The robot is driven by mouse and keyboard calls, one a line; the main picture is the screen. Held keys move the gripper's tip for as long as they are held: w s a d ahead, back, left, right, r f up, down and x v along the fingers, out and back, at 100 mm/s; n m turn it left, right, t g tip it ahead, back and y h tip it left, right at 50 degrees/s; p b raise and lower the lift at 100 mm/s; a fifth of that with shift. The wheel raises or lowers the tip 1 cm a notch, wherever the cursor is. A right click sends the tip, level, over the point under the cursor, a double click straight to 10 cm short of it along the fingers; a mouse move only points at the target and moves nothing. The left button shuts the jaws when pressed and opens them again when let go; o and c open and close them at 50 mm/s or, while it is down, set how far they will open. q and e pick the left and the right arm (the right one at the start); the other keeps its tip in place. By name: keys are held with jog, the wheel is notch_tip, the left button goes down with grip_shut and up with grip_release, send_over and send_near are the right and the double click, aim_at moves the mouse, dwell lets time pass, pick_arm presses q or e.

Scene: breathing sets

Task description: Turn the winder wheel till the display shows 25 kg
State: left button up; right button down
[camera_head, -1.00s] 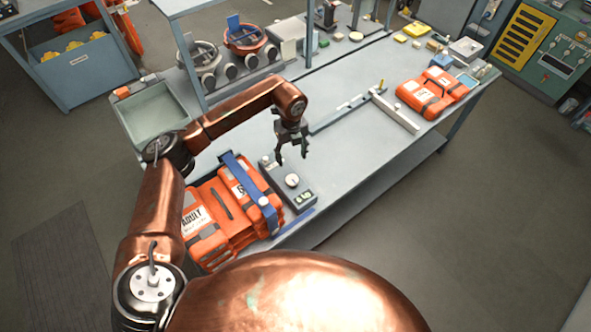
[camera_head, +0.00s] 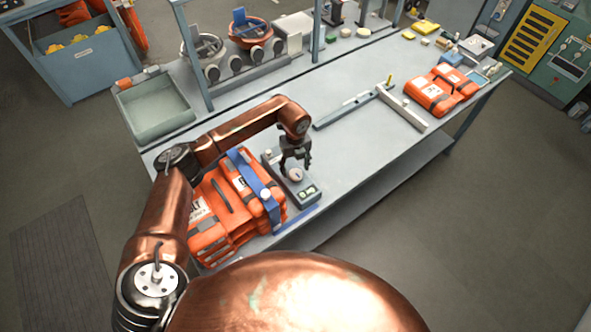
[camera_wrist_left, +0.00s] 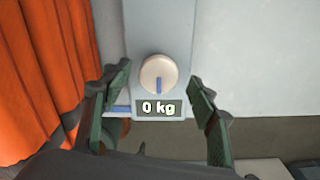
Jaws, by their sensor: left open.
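The winder wheel (camera_wrist_left: 158,73) is a round white knob with a blue mark pointing at the display. It sits on a grey box (camera_head: 272,160) and also shows in the head view (camera_head: 296,174). The display (camera_wrist_left: 159,109) below the wheel reads 0 kg. My left gripper (camera_head: 297,164) is over the box, close to the wheel. In the left wrist view, its fingers (camera_wrist_left: 160,77) are open, one on each side of the wheel, with clear gaps to it. My right gripper is out of view.
An orange life jacket pack (camera_head: 215,210) with a blue strap (camera_head: 252,180) lies just left of the box. Another orange pack (camera_head: 437,91) lies at the right on the bench. A grey tray (camera_head: 157,108) stands at the left end.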

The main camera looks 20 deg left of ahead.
pick_arm(q)
jog(key=shift+f, duration=0.9)
jog(key=shift+c, duration=0.3)
jog(key=c, duration=1.1)
